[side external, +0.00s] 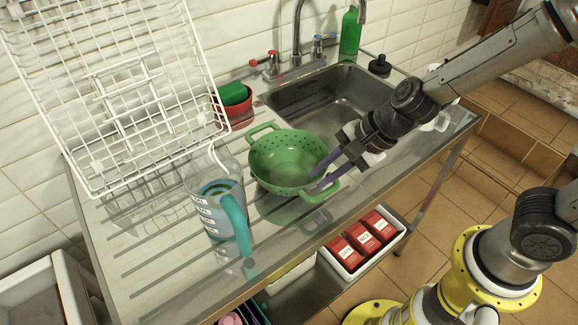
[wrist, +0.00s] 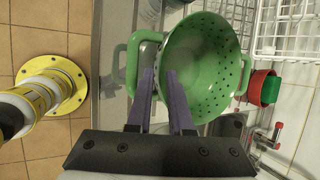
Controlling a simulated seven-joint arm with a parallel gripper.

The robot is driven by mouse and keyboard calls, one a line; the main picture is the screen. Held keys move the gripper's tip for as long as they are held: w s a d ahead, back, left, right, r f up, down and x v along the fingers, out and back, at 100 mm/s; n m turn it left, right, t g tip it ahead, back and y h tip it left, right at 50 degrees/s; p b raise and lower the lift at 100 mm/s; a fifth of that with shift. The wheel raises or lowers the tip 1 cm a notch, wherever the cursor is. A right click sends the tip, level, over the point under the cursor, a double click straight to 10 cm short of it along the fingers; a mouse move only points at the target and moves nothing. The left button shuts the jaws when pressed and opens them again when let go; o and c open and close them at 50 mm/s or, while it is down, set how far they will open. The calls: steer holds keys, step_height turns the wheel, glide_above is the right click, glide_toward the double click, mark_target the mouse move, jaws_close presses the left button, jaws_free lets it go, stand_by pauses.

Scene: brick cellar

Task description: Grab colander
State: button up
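The green colander (side external: 285,165) stands upright on the ribbed metal drainboard, left of the sink. It also shows in the wrist view (wrist: 205,60), with its near loop handle (wrist: 131,68) on the left of the bowl. My gripper (side external: 322,178) is at the colander's right side, by that handle and the rim. In the wrist view my gripper (wrist: 160,74) has its two purple fingers apart, one near the handle and one over the bowl. Whether the fingers touch the colander I cannot tell.
A clear measuring jug (side external: 210,215) with a blue handle stands left of the colander. A white wire rack (side external: 130,90) and a red pot (side external: 241,110) with a green sponge (side external: 233,93) are behind. The sink (side external: 320,100) and tap are behind right.

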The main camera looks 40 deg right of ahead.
mark_target(312, 183)
steer(key=shift+x, duration=2)
steer(key=shift+d, duration=0.1)
jaws_close()
steer(key=shift+w, duration=0.1)
